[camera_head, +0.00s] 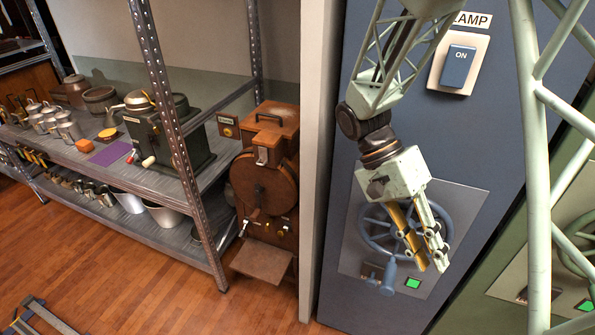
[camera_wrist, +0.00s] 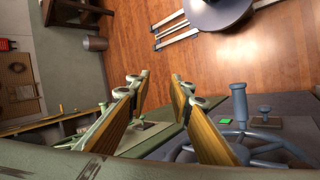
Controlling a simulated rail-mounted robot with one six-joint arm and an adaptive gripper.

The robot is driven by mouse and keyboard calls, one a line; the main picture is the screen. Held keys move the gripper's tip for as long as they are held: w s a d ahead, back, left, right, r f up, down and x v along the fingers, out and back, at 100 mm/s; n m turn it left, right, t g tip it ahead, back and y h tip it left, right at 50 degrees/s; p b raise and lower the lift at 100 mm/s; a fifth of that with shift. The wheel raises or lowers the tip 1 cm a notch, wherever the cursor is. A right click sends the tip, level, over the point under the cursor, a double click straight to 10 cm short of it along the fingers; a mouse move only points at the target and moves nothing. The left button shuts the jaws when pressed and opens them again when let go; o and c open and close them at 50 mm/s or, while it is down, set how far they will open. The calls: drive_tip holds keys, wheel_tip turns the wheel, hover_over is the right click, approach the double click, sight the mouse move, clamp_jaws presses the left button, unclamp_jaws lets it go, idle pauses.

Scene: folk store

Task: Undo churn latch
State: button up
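The churn (camera_head: 265,182) appears to be the brown wooden machine with a round front at the end of the shelf, left of the blue cabinet. A small pale metal clasp (camera_head: 262,155), probably its latch, sits at the upper rim of the round front. It looks closed, but is too small to be sure. My gripper (camera_head: 430,261) is well to the right of the churn, pointing down in front of the blue cabinet's handwheel. In the wrist view, its wood-coloured fingers (camera_wrist: 161,77) stand apart with nothing between them. The churn is not recognisable there.
The blue cabinet (camera_head: 345,285) has a handwheel (camera_head: 370,238), a green light (camera_head: 413,283) and a lamp switch (camera_head: 459,66) marked ON. A metal shelf (camera_head: 215,262) with pots and tools stands left of the churn. Wooden floor (camera_head: 110,285) is open in front of the shelf.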

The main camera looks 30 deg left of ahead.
drive_tip(key=w+a+f+n+t+h+b, duration=0.1)
drive_tip(key=w+a+f+n+t+b, duration=0.25)
drive_tip(key=a, duration=0.55)
drive_tip(key=w+a+f+n+t+h+b, duration=0.15)
drive_tip(key=a+f+t, duration=0.25)
drive_tip(key=a, duration=0.5)
drive_tip(key=w+a+f+n+t+b, duration=0.3)
drive_tip(key=a+f+n+t, duration=0.1)
drive_tip(key=a, duration=0.5)
drive_tip(key=s+a+n+t+y, duration=0.2)
drive_tip(key=a+t, duration=0.1)
drive_tip(key=a, duration=0.8)
drive_tip(key=s+a+r+n+t+y, duration=0.1)
drive_tip(key=s+a+n+t+y, duration=0.1)
drive_tip(key=a, duration=0.9)
drive_tip(key=s+a+r+n+t+y, duration=0.1)
drive_tip(key=s+a+n+t+y, duration=0.1)
drive_tip(key=a, duration=1)
drive_tip(key=shift+s+r+n+t, duration=0.15)
drive_tip(key=shift+s+n+t, duration=0.45)
drive_tip(key=shift+s+t, duration=0.45)
drive_tip(key=b, duration=0.2)
approach(261, 157)
drive_tip(key=w+d, duration=0.4)
drive_tip(key=w, duration=0.1)
drive_tip(key=shift+f, duration=0.4)
